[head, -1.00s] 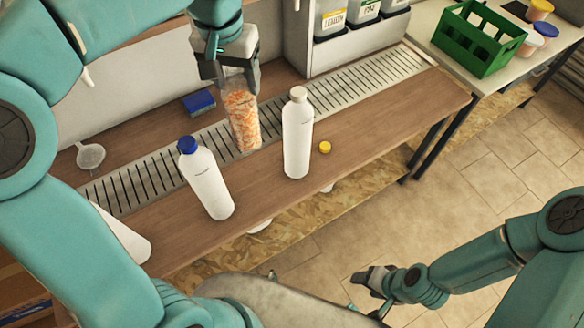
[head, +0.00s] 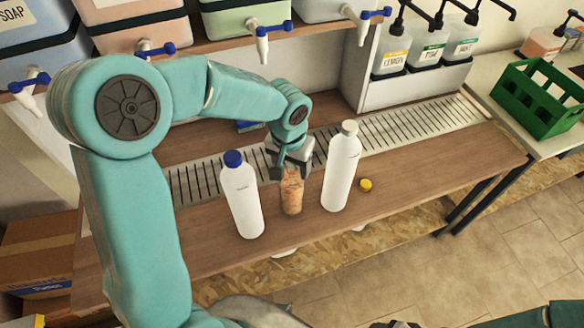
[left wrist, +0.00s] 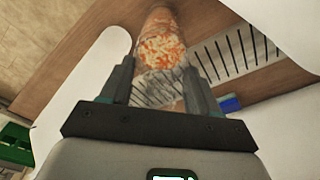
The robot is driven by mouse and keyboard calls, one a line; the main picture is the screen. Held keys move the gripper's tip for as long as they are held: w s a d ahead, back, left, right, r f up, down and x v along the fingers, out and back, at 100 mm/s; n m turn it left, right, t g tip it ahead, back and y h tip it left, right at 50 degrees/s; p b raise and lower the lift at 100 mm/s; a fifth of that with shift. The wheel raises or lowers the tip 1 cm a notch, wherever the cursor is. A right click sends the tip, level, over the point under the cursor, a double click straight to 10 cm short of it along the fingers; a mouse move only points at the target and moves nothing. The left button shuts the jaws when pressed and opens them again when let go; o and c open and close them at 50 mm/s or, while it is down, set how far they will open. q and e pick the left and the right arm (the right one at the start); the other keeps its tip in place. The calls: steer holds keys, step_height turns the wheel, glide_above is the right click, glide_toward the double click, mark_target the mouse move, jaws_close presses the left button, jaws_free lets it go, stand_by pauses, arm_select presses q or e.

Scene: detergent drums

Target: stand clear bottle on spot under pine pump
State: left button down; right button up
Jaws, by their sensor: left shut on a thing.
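The clear bottle (head: 291,190), with orange and white bits in it, is in my left gripper (head: 289,166). The gripper is shut on its upper part. It looks about upright over the wooden counter, between two white bottles; I cannot tell whether its base touches. In the left wrist view the bottle (left wrist: 162,48) shows between the fingers (left wrist: 158,92). The pine pump (head: 428,48) is the middle of three pump bottles at the upper right; the spot under it is not clear to see. A sliver of my right gripper (head: 395,324) shows at the bottom edge.
A blue-capped white bottle (head: 241,198) stands left of the clear bottle, a white-capped one (head: 341,168) right. A yellow cap (head: 366,185) lies beside it. A slotted drain strip (head: 410,122) runs behind. A green crate (head: 540,98) stands far right. Drums with taps (head: 240,22) hang above.

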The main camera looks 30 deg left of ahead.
arm_select(q)
steer(key=shift+w+f, duration=0.15)
steer(key=shift+f, duration=0.7)
steer(key=shift+f, duration=0.15)
steer(key=shift+c, duration=1.1)
jaws_free()
